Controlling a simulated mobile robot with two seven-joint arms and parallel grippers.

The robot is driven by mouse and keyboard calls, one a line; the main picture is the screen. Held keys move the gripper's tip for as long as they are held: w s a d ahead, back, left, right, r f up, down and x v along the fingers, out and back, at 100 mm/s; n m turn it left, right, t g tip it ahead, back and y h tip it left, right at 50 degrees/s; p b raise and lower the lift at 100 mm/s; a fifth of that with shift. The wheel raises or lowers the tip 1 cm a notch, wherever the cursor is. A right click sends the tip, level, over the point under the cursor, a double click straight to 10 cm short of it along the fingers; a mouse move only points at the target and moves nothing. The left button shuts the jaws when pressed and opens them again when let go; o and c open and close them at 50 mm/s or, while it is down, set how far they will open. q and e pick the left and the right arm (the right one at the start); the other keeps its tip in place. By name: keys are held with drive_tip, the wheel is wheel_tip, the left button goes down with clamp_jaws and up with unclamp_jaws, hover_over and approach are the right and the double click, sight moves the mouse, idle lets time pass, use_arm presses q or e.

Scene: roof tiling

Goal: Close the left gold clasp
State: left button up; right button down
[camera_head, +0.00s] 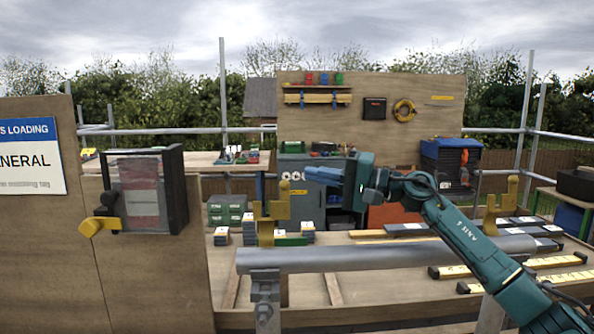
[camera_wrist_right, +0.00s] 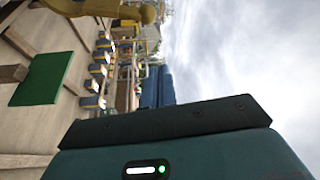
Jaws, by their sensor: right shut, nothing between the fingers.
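The left gold clasp (camera_head: 267,226) stands upright above the left part of a grey pipe (camera_head: 390,255). A second gold clasp (camera_head: 491,220) stands upright near the pipe's right end. My right gripper (camera_head: 312,174) has its blue fingers together and empty, pointing left. In the head view its tips appear just right of the top of the left clasp; I cannot tell whether they touch. The fingers (camera_wrist_right: 157,87) also show in the right wrist view, with a gold knobbed part (camera_wrist_right: 147,14) at the top edge. My left gripper is not in view.
A wooden panel with a clear-fronted box (camera_head: 150,190) and a yellow handle (camera_head: 100,225) stands at left. The bench behind the pipe holds green boxes (camera_head: 227,212), small blocks and long battens (camera_head: 520,262). A tool board (camera_head: 430,115) stands behind.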

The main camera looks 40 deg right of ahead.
sight(272, 215)
use_arm(q)
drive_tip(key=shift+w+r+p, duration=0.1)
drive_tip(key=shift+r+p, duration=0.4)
drive_tip(key=shift+p, duration=0.55)
use_arm(e)
drive_tip(key=a, duration=0.4)
drive_tip(key=shift+w+a+f, duration=0.2)
drive_tip(key=shift+a+f, duration=0.1)
drive_tip(key=shift+a, duration=0.1)
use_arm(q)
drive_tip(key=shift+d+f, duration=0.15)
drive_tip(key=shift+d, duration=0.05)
use_arm(e)
drive_tip(key=shift+a, duration=0.15)
